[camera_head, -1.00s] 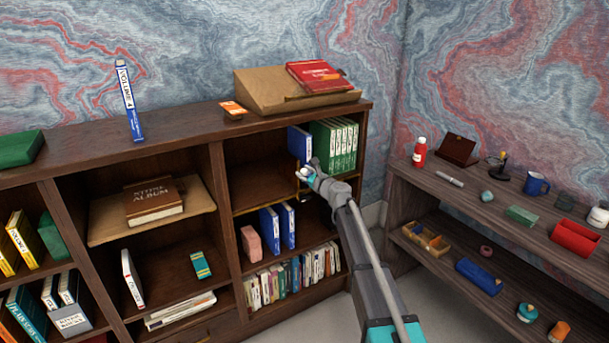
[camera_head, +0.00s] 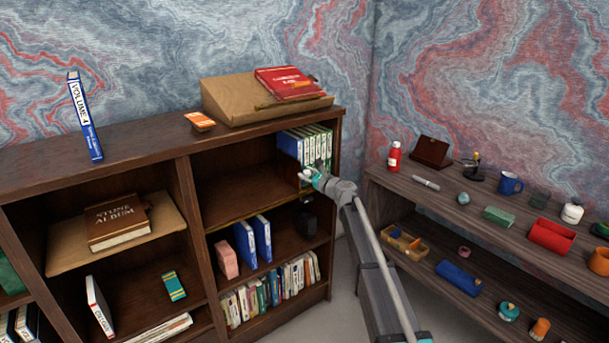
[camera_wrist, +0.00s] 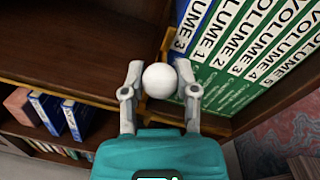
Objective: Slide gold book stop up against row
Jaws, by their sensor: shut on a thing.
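The row stands in the upper right shelf bay. It is a blue Volume 3 (camera_wrist: 196,22) at its left end and several green volumes (camera_wrist: 262,55) to its right. The gold book stop shows as a thin upright edge (camera_wrist: 168,45) just left of the blue book in the wrist view; I cannot tell whether they touch. Its round white knob (camera_wrist: 160,80) sits between my gripper's (camera_wrist: 158,84) fingers, which are shut on it. In the head view my gripper (camera_head: 306,176) is at the bay's front, below the blue book (camera_head: 289,145).
A gold rail (camera_wrist: 60,92) runs along the shelf's front edge. The bay left of the row is empty (camera_head: 235,190). Blue books (camera_head: 262,238) and a pink block (camera_head: 226,259) stand one shelf below. A side shelf (camera_head: 450,220) with small objects is at right.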

